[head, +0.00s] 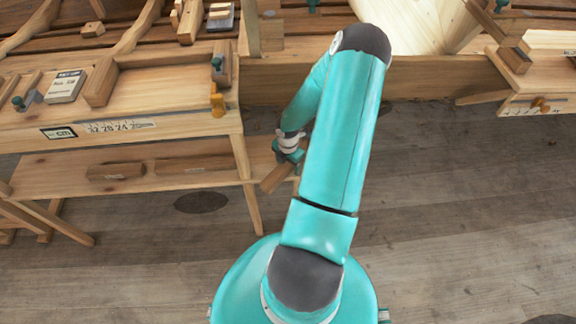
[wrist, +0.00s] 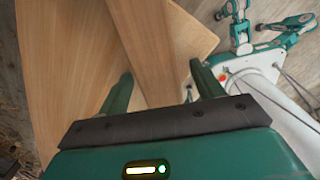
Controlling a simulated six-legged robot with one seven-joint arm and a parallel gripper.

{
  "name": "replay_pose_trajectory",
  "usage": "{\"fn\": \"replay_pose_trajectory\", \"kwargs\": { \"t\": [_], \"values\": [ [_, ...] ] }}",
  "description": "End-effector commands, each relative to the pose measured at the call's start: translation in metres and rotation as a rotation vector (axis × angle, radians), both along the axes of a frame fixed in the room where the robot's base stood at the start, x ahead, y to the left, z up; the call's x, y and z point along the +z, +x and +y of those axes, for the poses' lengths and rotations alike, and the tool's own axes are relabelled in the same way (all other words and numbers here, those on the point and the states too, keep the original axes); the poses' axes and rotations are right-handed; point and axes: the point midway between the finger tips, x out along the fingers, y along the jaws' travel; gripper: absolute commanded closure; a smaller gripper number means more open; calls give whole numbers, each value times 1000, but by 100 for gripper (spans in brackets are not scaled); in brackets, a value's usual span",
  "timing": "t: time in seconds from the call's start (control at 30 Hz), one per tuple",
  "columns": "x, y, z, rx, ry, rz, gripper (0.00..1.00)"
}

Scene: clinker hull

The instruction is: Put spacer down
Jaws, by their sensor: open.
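The spacer appears to be the long wooden piece (wrist: 152,45) between my two green fingers in the wrist view. My gripper (wrist: 161,72) is open around it, with a visible gap at the right finger; contact at the left finger is unclear. A broad pale wooden surface (wrist: 70,60) lies behind the piece; whether the piece rests on it I cannot tell. In the head view my gripper (head: 284,158) is at the right end of the bench's lower shelf, with a tilted wooden piece (head: 275,179) just below it.
The workbench (head: 170,95) at left holds a labelled box (head: 66,86) and several tools. Wooden blocks (head: 116,172) lie on its lower shelf (head: 60,186). Another bench (head: 540,95) stands at right. The plank floor (head: 440,240) at front right is largely clear.

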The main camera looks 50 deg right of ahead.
Motion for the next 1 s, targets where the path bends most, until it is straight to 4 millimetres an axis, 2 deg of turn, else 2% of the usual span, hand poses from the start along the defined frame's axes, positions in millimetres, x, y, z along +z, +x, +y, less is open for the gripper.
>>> {"fn": "replay_pose_trajectory", "kwargs": {
  "t": [0.07,0.37,0.57,0.67,0.77,1.0],
  "values": [
    [0,0,0,0,0,0,36],
    [1,0,0,1,0,0,94],
    [2,0,0,1,0,0,95],
    [8,0,-1,2,-2,-1,95],
    [22,1,-1,0,-3,-2,95],
    [71,0,-1,0,-5,-2,95]
  ]
}}
